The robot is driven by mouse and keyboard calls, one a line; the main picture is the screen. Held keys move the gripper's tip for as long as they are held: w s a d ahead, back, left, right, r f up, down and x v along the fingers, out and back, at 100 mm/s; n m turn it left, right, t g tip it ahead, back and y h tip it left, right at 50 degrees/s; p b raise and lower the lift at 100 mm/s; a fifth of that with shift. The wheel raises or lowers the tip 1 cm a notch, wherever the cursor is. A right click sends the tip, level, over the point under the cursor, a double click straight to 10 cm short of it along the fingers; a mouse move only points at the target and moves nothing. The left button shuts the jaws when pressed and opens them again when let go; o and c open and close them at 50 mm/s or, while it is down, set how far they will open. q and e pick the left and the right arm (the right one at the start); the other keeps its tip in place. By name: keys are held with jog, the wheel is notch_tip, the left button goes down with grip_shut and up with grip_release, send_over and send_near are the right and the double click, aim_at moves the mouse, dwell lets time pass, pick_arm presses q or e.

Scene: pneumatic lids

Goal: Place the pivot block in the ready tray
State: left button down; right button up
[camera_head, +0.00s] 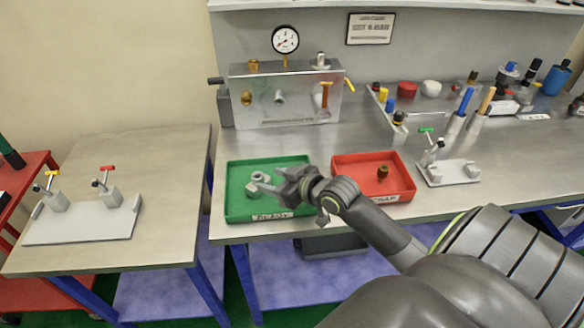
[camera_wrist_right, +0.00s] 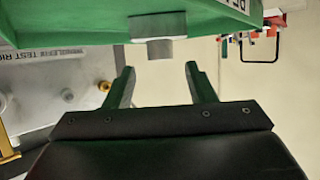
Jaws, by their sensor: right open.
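The green ready tray (camera_head: 235,207) lies on the bench, its label partly readable on the front rim. A small grey block (camera_head: 253,189), which appears to be the pivot block, sits inside it on the tray floor. In the right wrist view the block (camera_wrist_right: 158,48) shows against the green tray (camera_wrist_right: 90,28), just beyond the fingertips. My right gripper (camera_head: 272,181) reaches in over the tray from the right. In the right wrist view the gripper (camera_wrist_right: 158,75) is open, with nothing between its fingers. My left gripper is out of view.
A red tray (camera_head: 345,165) holding a small brown fitting (camera_head: 382,172) stands right of the green tray. A test rig (camera_head: 285,100) with a gauge stands behind. White clamp plates stand on the right (camera_head: 450,175) and on the left table (camera_head: 95,228). A gap separates the tables.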

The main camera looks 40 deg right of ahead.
jog(key=v, duration=0.7)
jog(key=shift+s, duration=0.1)
dwell(0.4)
